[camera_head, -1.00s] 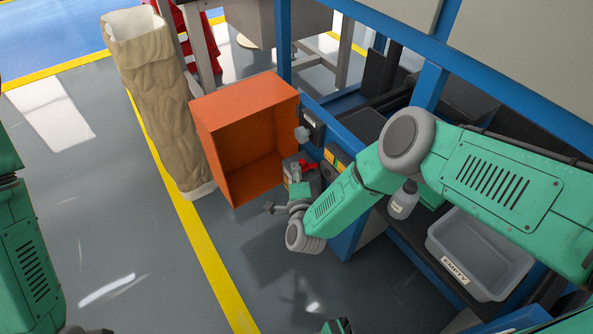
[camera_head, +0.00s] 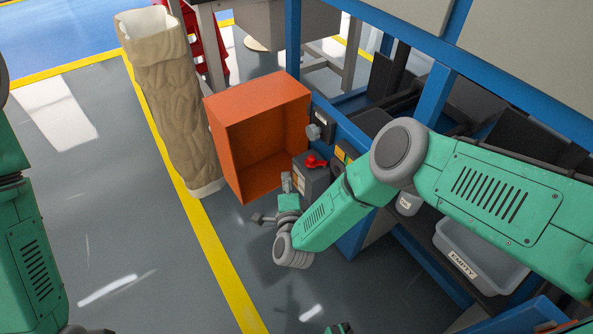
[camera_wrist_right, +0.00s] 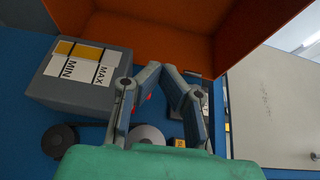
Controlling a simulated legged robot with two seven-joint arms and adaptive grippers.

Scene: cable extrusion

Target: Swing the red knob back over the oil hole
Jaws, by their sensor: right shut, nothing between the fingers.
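The red knob (camera_head: 316,161) sits on top of a small grey box (camera_head: 312,180), beside the orange bin. The oil hole cannot be made out, so I cannot tell if the knob covers it. My right gripper (camera_head: 287,180) is shut and empty, left of the grey box and apart from the knob. In the right wrist view its fingertips (camera_wrist_right: 164,70) come together, with the grey box (camera_wrist_right: 62,92) and its MIN and MAX label to the left. Small bits of red show behind the fingers there.
The open orange bin (camera_head: 235,150) stands just behind my right gripper. A blue frame (camera_head: 345,130) with a round grey knob (camera_head: 313,132) lies to the right. A grey tray marked EMPTY (camera_head: 480,255) is on the lower shelf.

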